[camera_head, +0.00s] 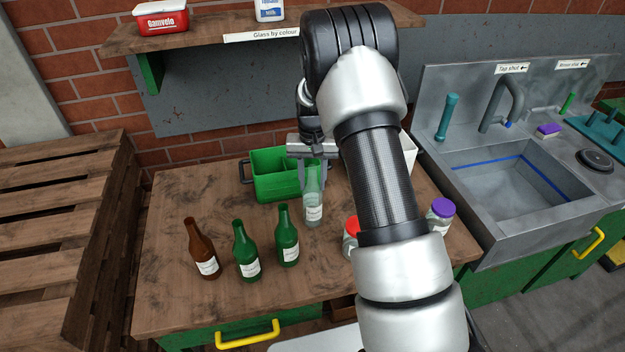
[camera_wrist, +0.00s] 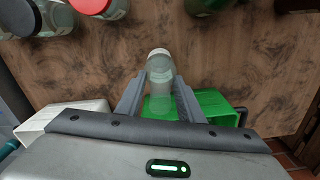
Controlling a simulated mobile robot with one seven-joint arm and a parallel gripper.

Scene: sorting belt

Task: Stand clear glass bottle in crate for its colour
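The clear glass bottle (camera_head: 313,214) is upright, with a white label low on its body, in front of the green crate (camera_head: 277,187). My gripper (camera_head: 312,180) points down over it, one finger on each side of its upper part. In the wrist view the bottle (camera_wrist: 160,68) lies between my fingertips (camera_wrist: 160,90). I cannot tell if the fingers press on it, or if its base touches the table. The green crate (camera_wrist: 222,105) is just beyond. A white crate (camera_head: 406,158) is mostly hidden behind my arm; it shows in the wrist view (camera_wrist: 62,113).
A brown bottle (camera_head: 202,252) and two green bottles (camera_head: 245,252) (camera_head: 287,237) stand at the front left of the wooden table (camera_head: 175,215). A red-lidded jar (camera_head: 351,236) and a purple-lidded jar (camera_head: 441,212) stand right. A shelf (camera_head: 215,32) overhangs the back; a sink (camera_head: 520,190) adjoins right.

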